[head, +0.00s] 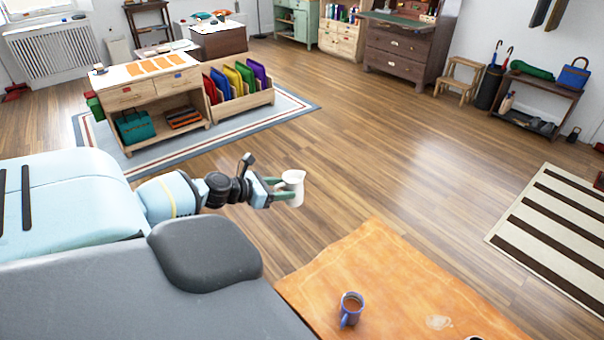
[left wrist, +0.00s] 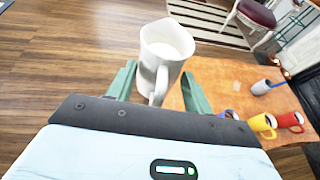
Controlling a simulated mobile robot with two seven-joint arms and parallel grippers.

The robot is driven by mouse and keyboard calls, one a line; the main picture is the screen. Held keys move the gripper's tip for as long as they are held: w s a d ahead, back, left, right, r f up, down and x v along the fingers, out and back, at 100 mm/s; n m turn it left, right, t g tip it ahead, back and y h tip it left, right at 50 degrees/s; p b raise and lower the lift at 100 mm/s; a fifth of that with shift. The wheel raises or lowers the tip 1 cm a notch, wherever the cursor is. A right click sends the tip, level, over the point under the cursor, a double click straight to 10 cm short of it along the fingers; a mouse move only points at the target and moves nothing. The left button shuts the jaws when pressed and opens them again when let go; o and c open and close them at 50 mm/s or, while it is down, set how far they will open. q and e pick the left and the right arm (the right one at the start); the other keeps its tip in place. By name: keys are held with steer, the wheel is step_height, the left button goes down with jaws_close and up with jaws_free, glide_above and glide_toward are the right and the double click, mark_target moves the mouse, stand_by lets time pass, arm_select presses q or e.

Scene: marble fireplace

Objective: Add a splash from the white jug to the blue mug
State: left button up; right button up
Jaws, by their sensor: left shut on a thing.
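The white jug (head: 294,187) is upright in the air, left of and beyond the orange table. My left gripper (head: 282,190) is shut on it. In the left wrist view the jug (left wrist: 167,45) stands between the green fingers (left wrist: 158,88), its handle toward me and pale white liquid inside. The blue mug (head: 351,306) stands upright on the table, with brown drink in it and its handle toward the camera. In the left wrist view a blue mug (left wrist: 231,114) is mostly hidden behind the gripper body. My right gripper is not in view.
The orange table (head: 375,270) has a pale patch near its right side. Open wood floor surrounds the jug.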

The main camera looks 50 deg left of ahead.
arm_select(q)
steer(key=s+d+f+m+g+h, duration=0.25)
steer(key=s+d+f, duration=0.2)
steer(key=d, duration=0.25)
steer(key=s+d+f+m+g+h, duration=0.1)
steer(key=s+d+f+m+h, duration=0.3)
steer(key=d, duration=0.3)
steer(key=d+r+m+g+h, duration=0.1)
steer(key=d+r+m+h, duration=0.1)
steer(key=d+r, duration=1.9)
step_height(320, 180, up, 3)
steer(key=shift+w+r+g, duration=0.1)
steer(key=shift+w+g, duration=0.1)
steer(key=shift+g, duration=0.15)
steer(key=shift+m, duration=0.25)
